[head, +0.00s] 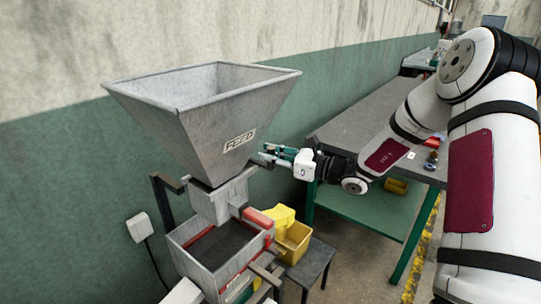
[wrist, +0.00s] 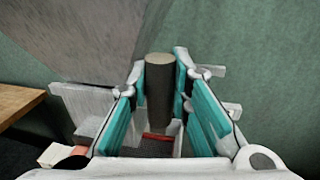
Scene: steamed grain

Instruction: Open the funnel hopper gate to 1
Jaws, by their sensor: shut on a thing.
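The grey metal funnel hopper (head: 195,115) with a FEED label stands left of centre, its narrow neck (head: 222,200) above an open box of dark material (head: 215,245). My gripper (head: 268,154) is at the hopper's right side, below the label. In the wrist view my gripper (wrist: 164,88) is shut on a dark grey upright cylindrical handle (wrist: 159,85) between its teal fingers. The handle appears to belong to the hopper gate; its link is hidden. The hopper's sloped wall (wrist: 80,35) fills the upper left there. No gate scale is readable.
A red rounded part (head: 257,219) sits beside the neck. A workbench (head: 375,108) with green legs is behind my arm. The green wall is close behind.

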